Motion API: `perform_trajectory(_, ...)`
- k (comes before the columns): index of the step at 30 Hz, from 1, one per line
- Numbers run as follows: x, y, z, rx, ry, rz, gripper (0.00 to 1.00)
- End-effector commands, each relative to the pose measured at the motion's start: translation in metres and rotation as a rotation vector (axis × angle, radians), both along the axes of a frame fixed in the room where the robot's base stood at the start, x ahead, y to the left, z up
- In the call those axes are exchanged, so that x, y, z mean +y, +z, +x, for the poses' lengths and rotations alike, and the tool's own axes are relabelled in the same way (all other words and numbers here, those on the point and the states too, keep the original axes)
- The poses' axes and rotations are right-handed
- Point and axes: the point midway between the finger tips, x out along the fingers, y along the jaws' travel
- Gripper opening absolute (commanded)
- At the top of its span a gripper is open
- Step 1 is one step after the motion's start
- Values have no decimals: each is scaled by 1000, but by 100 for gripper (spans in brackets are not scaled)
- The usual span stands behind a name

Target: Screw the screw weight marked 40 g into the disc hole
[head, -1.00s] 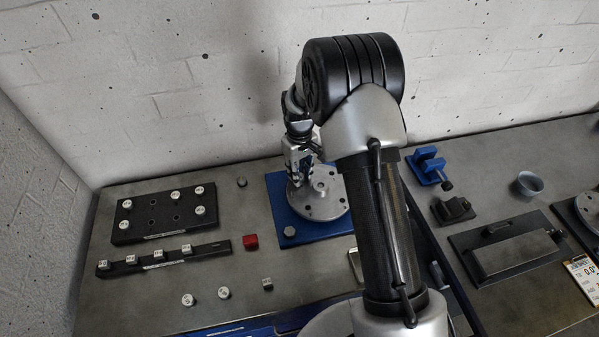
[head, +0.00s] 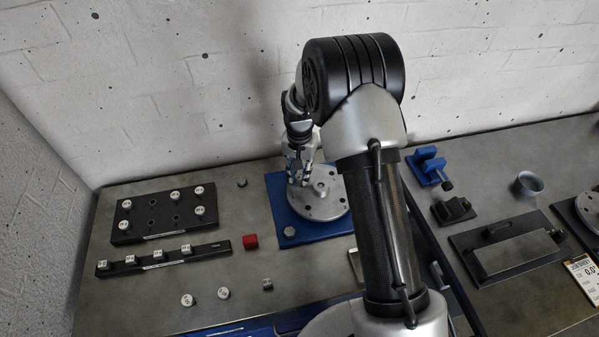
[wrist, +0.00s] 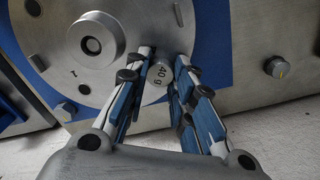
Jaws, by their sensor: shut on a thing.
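The screw weight (wrist: 160,76) is a small silvery cylinder with "40 g" on its top, seen in the wrist view. My gripper (wrist: 161,62) is shut on it, with a blue-padded finger on either side. The weight is over the rim area of the grey metal disc (wrist: 62,70); whether its thread is in a hole is hidden. The disc has a raised hub and several rim holes. In the head view the disc (head: 323,208) lies on a blue base plate (head: 283,208), with my gripper (head: 299,180) pointing down over its far left part.
A black block (head: 128,222) with several white-topped weights and a black strip (head: 215,249) with more stand at left. Blue (head: 428,165) and black fixtures stand at right.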

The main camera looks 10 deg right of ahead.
Motion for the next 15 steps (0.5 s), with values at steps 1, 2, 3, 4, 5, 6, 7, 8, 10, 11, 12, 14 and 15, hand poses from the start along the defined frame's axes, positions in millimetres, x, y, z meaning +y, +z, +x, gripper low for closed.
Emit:
perform_trajectory(1,0,-1,-1,2,-72,0,0)
perform_trajectory(2,0,-1,-1,2,-120,0,0)
perform_trajectory(3,0,-1,-1,2,-184,0,0)
perform_trajectory(4,0,-1,-1,3,-233,-1,0)
perform_trajectory(5,0,-1,-1,3,-281,-1,0)
perform_trajectory(6,0,-1,-1,3,-345,-1,0)
perform_trajectory(7,0,-1,-1,3,-394,-1,0)
perform_trajectory(8,0,-1,-1,3,-441,-1,0)
perform_trajectory(10,0,-2,-1,3,-554,-1,0)
perform_trajectory(11,0,-2,-1,3,-602,0,0)
perform_trajectory(12,0,-2,-1,3,-666,0,0)
perform_trajectory(14,0,-2,-1,3,-763,0,0)
perform_trajectory(15,0,-2,-1,3,-827,0,0)
